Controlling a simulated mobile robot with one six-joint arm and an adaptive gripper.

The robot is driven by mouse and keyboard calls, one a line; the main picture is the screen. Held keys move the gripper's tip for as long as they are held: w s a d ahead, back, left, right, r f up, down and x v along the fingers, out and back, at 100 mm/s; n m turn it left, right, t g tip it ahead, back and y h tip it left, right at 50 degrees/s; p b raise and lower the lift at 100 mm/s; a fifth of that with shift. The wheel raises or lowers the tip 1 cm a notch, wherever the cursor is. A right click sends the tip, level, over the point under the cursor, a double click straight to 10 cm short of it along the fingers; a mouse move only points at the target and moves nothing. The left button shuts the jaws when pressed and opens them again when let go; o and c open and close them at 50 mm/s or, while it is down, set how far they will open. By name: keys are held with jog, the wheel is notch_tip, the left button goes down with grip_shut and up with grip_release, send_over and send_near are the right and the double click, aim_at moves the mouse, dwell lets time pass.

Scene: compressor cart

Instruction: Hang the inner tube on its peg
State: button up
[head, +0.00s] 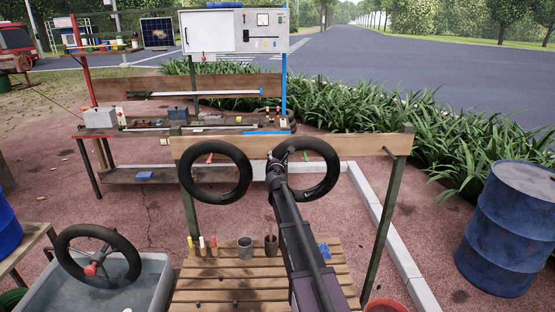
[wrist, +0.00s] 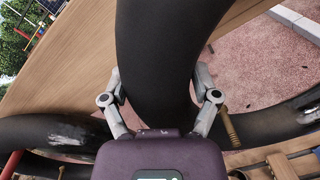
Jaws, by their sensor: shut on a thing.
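A black inner tube (head: 325,182) is in front of the wooden rail (head: 345,146), right of its middle. My gripper (head: 276,156) is shut on the upper left part of its ring. In the wrist view, the thick black tube (wrist: 165,50) runs between the two fingers (wrist: 160,90). A small coloured peg end (head: 305,155) shows inside the ring; I cannot tell whether the tube rests on it. Another black tube (head: 214,197) hangs at the rail's left, with a peg (head: 210,157) inside its ring. A bare peg (head: 388,151) sticks out at the rail's right.
A slatted bench (head: 215,283) below holds a grey cup (head: 245,248), a brown pot (head: 271,244) and small bottles. A wheel (head: 127,262) stands in a water tub (head: 155,290) at left. A blue drum (head: 510,225) stands at right. Tool benches stand behind.

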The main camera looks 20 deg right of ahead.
jog(key=shift+f, duration=0.1)
dwell(0.3)
jog(key=o, duration=0.9)
jog(key=shift+a, duration=0.1)
